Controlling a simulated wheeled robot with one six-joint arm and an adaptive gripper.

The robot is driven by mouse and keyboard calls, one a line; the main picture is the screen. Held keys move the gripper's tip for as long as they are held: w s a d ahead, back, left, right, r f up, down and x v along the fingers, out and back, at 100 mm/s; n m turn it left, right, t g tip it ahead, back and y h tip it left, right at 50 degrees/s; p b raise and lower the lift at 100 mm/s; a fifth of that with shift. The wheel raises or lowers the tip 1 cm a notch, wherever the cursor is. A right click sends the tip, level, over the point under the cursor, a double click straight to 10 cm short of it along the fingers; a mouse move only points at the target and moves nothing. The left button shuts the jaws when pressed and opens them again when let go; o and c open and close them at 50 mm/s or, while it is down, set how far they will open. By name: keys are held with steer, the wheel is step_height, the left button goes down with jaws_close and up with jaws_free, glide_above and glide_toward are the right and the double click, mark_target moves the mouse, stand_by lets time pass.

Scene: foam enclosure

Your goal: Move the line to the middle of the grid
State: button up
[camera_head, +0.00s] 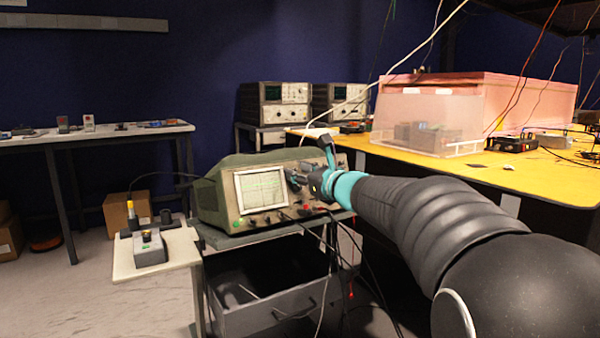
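A green-grey oscilloscope (212,208) stands on a small metal cart in the middle of the view. Its lit screen (261,190) shows a pale grid; a faint horizontal line seems to cross it, but its exact height is too small to tell. Knobs and sockets sit to the right of the screen and below it. My gripper (298,181) is at the knob panel just right of the screen, with my arm reaching in from the lower right. The fingertips are dark and small against the panel. I cannot tell whether they touch or grip a knob.
Cables (372,262) hang from the oscilloscope's front. An open drawer (262,312) is below it. A side shelf (128,262) with a small device stands left. A yellow table (540,183) with a pink foam enclosure (525,95) is at right.

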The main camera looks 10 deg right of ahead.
jaws_close()
steer(key=shift+n, duration=0.3)
steer(key=n+g+y+b, duration=0.1)
steer(key=n+b, duration=0.1)
steer(key=n, duration=0.2)
steer(key=shift+d, duration=0.15)
steer(key=n+g, duration=0.1)
steer(key=n, duration=0.2)
steer(key=n+g+y+b, duration=0.1)
steer(key=n, duration=0.2)
steer(key=shift+w+r+n, duration=0.1)
steer(key=shift+r+n, duration=0.05)
steer(key=shift+n, duration=0.25)
jaws_free()
